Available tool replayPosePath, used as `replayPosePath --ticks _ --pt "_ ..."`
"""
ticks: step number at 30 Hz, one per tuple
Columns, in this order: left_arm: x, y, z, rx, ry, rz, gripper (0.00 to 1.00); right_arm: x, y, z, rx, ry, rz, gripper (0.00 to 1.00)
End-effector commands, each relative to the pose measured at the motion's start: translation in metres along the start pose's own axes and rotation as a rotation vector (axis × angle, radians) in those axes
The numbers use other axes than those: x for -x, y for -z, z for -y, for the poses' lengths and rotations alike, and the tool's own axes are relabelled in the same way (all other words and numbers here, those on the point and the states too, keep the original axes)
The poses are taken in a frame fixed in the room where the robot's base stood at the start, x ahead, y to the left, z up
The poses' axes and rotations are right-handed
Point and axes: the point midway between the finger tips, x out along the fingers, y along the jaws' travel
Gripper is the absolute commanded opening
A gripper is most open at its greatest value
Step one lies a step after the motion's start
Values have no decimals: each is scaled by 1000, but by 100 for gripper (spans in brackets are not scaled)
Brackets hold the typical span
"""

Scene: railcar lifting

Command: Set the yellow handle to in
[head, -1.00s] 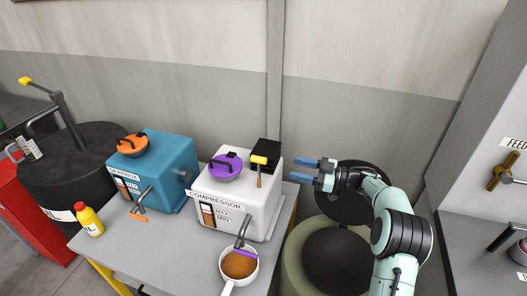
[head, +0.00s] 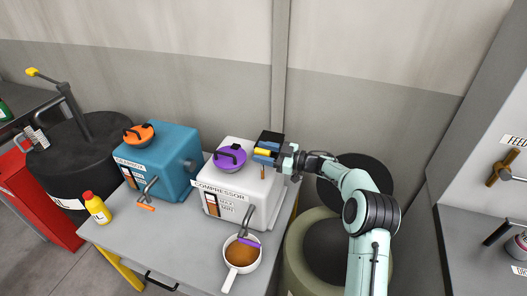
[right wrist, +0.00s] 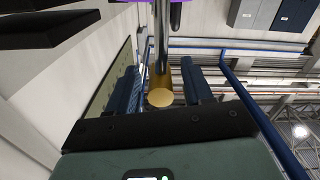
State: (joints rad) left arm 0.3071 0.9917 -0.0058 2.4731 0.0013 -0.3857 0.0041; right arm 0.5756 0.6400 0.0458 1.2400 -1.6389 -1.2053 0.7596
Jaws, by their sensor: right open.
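The yellow handle (head: 262,152) is at the right end of the white compressor (head: 232,205), beside a black box (head: 271,137). My right gripper (head: 266,153) is at the handle, coming in from the right with its blue fingers open. In the right wrist view, the yellow handle (right wrist: 160,97) shows as a round end between the two dark fingers of the right gripper (right wrist: 160,78), with visible gaps at both sides. A metal rod (right wrist: 161,40) runs beyond it. The fingers partly hide the handle in the head view. My left gripper is not in view.
The compressor has a purple cap (head: 230,158). A white pan of brown liquid (head: 241,254) stands under its spout. A blue gearbox (head: 160,165) and a yellow bottle (head: 97,208) stand to the left. A dark drum (head: 75,165) has a yellow-tipped lever.

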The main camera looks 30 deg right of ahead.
Motion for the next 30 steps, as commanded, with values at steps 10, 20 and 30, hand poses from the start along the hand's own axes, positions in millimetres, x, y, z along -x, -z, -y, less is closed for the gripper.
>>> replayPosePath --ticks 10,20,30 --pt "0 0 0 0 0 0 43 -2 -1 0 0 0 0 31" --pt "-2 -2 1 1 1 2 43 -1 -10 2 -3 1 2 0" --pt "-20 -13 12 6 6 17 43 -1 -84 17 -5 0 2 0"
